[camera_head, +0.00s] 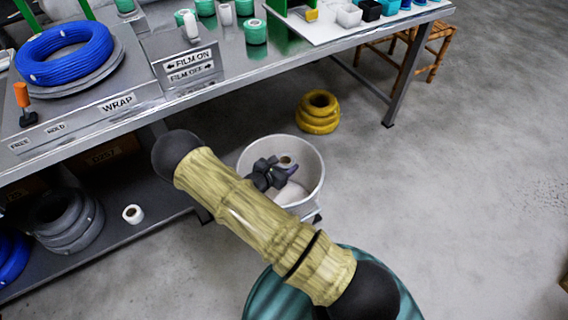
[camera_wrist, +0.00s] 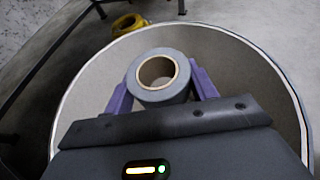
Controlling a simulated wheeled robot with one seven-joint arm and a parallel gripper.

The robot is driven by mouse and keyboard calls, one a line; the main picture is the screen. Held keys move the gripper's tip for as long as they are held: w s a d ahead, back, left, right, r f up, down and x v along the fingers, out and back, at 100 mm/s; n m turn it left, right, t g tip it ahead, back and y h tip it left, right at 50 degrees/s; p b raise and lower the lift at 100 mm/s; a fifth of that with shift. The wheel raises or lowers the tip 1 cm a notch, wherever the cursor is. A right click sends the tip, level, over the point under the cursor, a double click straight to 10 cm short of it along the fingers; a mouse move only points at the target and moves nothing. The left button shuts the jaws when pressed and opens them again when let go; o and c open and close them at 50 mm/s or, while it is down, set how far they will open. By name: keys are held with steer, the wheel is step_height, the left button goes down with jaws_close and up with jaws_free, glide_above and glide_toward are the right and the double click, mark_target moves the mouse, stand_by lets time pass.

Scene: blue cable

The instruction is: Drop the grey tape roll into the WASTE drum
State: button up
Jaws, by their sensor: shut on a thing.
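My gripper (camera_wrist: 160,92) is shut on the grey tape roll (camera_wrist: 146,96), with a purple finger on each side of it in the wrist view. The roll's cardboard core faces the camera. The roll also shows small in the head view (camera_head: 287,162). The gripper and roll are over the mouth of a white round drum (camera_head: 312,165). Its rim circles them in the wrist view (camera_wrist: 262,58). I cannot tell how far below the rim the roll is. No WASTE label is readable on the drum, and my arm hides part of its side.
A workbench (camera_head: 215,78) with a blue cable coil (camera_head: 65,52) and green rolls stands behind at the left. Yellow coils (camera_head: 318,111) lie on the floor behind the drum. A white roll (camera_head: 133,214) sits on the lower shelf. The floor at right is clear.

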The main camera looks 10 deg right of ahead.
steer(key=shift+f, duration=0.2)
steer(key=o, duration=1.1)
steer(key=shift+c, duration=0.2)
steer(key=p+v, duration=0.5)
steer(key=v, duration=1.2)
steer(key=shift+a+p, duration=0.15)
steer(key=shift+p, duration=0.15)
steer(key=shift+s+r, duration=0.1)
steer(key=shift+s, duration=0.05)
